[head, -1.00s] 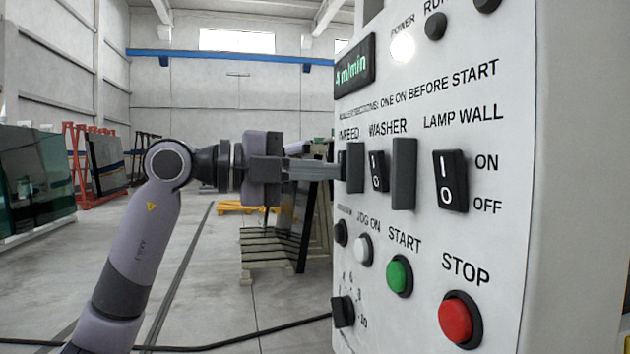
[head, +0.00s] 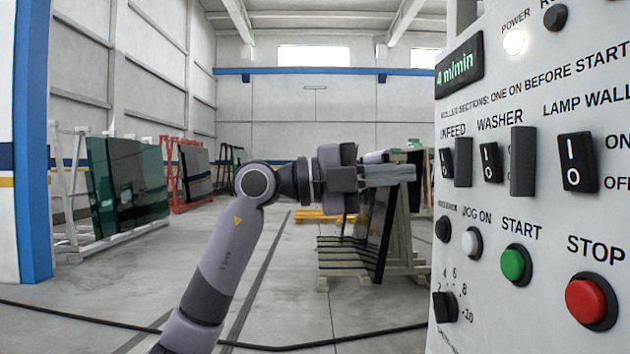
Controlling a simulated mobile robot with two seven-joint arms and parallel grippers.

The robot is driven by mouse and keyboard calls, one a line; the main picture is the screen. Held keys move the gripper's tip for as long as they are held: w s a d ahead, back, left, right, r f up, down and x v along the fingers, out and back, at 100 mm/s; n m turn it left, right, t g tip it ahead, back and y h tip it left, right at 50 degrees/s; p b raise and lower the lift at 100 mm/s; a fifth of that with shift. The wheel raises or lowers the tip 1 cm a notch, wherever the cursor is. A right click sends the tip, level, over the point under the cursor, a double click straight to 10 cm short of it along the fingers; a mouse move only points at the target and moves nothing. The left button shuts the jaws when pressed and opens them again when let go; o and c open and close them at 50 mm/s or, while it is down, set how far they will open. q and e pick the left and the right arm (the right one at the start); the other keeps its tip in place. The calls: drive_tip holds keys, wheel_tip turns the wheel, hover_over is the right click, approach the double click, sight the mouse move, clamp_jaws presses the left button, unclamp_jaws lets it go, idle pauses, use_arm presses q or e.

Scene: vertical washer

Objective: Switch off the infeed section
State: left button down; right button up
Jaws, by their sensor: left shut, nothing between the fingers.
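The control panel (head: 535,222) fills the right side of the head view. The INFEED switch (head: 445,163) is a black rocker near the panel's left edge, seen at a steep angle; I cannot tell which side is pressed in. A dark upright plate (head: 463,162) stands out just to its right. My left gripper (head: 413,173) is shut and empty. Its fingers point right at about the switch's height, and a gap shows between the fingertips and the panel. My right gripper is not in view.
The WASHER switch (head: 490,162), another upright plate (head: 522,162) and the LAMP WALL switch (head: 577,163) are right of INFEED. Below are the green START button (head: 514,263) and red STOP button (head: 590,300). A glass rack (head: 400,235) stands behind the gripper.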

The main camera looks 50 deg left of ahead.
use_arm(q)
drive_tip(key=b+v, duration=0.2)
drive_tip(key=v, duration=0.7)
drive_tip(key=shift+a+b, duration=0.2)
drive_tip(key=shift+b, duration=0.15)
drive_tip(key=shift+s+f, duration=0.1)
